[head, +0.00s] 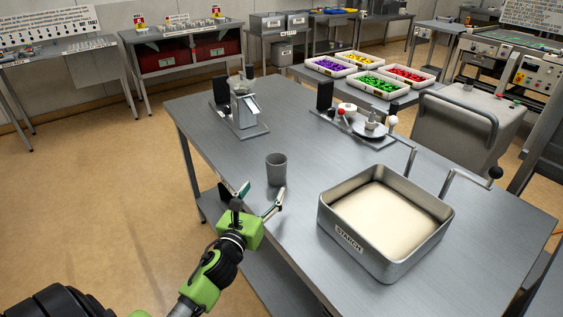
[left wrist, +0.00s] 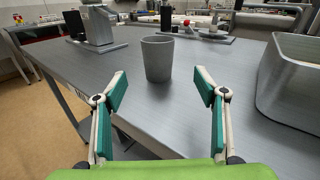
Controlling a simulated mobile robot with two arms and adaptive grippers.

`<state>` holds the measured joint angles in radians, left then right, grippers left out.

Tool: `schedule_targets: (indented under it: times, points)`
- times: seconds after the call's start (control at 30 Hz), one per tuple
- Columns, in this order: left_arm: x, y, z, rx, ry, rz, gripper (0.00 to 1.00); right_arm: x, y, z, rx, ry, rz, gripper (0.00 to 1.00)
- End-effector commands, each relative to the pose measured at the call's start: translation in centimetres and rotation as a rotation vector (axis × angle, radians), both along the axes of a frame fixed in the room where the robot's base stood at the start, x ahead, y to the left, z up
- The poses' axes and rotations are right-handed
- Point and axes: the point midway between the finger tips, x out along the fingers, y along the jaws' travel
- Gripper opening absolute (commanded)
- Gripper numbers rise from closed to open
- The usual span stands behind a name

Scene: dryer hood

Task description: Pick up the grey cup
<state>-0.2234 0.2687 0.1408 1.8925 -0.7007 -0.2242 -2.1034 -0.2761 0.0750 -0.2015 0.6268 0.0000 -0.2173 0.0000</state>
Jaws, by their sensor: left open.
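The grey cup (head: 276,169) stands upright on the metal table (head: 215,130), near its front left edge. My left gripper (head: 257,196) is open and empty, just in front of the cup on the near side. In the left wrist view the cup (left wrist: 157,59) stands ahead of and between the two spread fingers (left wrist: 160,90), a little beyond the fingertips. The fingers do not touch it. My right gripper is not in view.
A deep metal tray labelled starch (head: 345,240) stands to the right of the cup. A metal device (head: 243,105) stands behind on the left, and a board with small fittings (head: 362,128) behind on the right. The tabletop around the cup is clear.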

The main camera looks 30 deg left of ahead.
Motion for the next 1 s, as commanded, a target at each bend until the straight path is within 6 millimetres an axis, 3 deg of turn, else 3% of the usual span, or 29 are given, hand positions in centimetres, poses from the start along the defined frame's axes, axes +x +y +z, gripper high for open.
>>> schedule_targets:
  times: [0.4,0.73,1.0]
  points:
    - [7.0,1.7,0.2,-0.003,-0.002,0.0,0.65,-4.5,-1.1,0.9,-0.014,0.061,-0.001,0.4]
    - [9.4,2.4,0.7,-0.004,-0.002,0.0,0.65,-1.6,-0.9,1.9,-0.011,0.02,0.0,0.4]
    - [12.4,3.3,0.6,-0.004,-0.001,0.0,0.65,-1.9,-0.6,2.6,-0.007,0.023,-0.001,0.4]
